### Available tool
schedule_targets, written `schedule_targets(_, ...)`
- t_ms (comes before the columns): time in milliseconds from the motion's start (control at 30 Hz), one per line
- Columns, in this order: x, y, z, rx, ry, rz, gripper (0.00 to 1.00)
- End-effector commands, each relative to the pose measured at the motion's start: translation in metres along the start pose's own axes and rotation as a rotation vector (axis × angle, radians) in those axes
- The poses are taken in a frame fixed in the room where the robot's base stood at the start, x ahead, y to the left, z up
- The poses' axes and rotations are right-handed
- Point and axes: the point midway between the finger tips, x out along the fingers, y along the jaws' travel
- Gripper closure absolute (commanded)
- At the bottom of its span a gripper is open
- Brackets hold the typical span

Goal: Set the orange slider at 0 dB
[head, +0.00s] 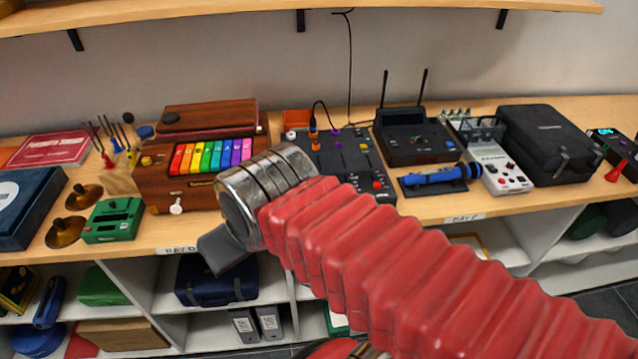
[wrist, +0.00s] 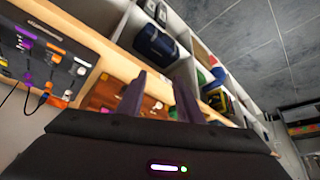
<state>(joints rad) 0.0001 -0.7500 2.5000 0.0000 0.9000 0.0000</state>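The black mixer panel (head: 342,160) stands on the bench, just beyond and to the right of my wrist in the head view. It carries small coloured caps, plugs and cables. The panel also shows tilted at the left edge of the wrist view (wrist: 62,72). Small orange parts show on it there, but I cannot tell which is the orange slider or read its scale. My gripper (wrist: 158,88) is open and empty, its two dark fingers apart. In the head view a grey part of my gripper (head: 226,250) shows below the metal wrist, in front of the bench edge.
A wooden instrument with rainbow keys (head: 210,155) stands left of the panel, close behind my wrist. A green device (head: 113,220) lies further left. A black radio unit (head: 413,137) and a blue cylinder on a stand (head: 436,178) are to the right. A cable hangs behind the panel.

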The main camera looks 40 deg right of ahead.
Motion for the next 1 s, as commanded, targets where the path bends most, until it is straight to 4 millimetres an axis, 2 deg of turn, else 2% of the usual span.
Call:
schedule_targets(233,-0.001,0.007,-0.006,0.022,-0.003,0.012,0.67)
schedule_targets(367,0.0,0.028,-0.017,0.077,-0.014,0.041,0.67)
schedule_targets(467,0.0,0.05,-0.029,0.137,-0.026,0.071,0.67)
schedule_targets(700,0.0,0.118,-0.053,0.3,-0.057,0.15,0.67)
schedule_targets(1000,-0.002,0.209,-0.063,0.49,-0.089,0.234,0.67)
